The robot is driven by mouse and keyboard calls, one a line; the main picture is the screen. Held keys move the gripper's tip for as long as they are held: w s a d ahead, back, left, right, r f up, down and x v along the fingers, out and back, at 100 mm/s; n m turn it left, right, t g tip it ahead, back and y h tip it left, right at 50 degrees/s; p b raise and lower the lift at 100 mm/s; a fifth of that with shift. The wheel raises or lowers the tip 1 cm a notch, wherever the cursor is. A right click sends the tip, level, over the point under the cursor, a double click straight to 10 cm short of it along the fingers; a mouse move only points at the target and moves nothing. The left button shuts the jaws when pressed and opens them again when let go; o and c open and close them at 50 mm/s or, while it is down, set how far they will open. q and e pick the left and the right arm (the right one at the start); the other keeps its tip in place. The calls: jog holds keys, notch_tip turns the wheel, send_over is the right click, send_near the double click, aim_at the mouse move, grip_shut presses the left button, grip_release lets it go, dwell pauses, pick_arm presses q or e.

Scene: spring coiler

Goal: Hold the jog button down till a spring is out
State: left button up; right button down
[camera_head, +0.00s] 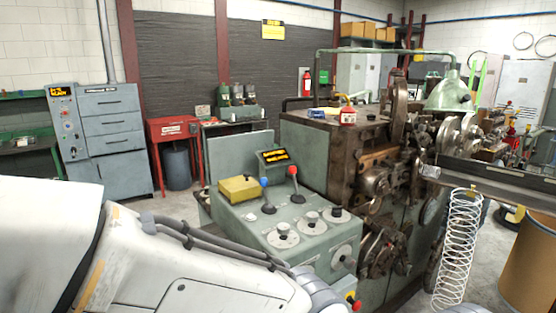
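The coiling machine (325,150) fills the middle right, green and brown with exposed wheels. A pale wire spring (458,250) hangs below the dark rail (500,178) at its right; I cannot tell whether its top end is attached. The control console (300,236) stands in front, with dials, a blue-topped lever (267,198), a red-topped lever (294,183) and a small lit display (272,156). My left arm crosses the lower left; neither gripper shows.
A yellow box (239,188) sits on the console. A brown drum (530,262) stands at the right edge. A grey cabinet (105,135) and a red stand (172,130) are at the back left. Some grey floor is clear between them and the console.

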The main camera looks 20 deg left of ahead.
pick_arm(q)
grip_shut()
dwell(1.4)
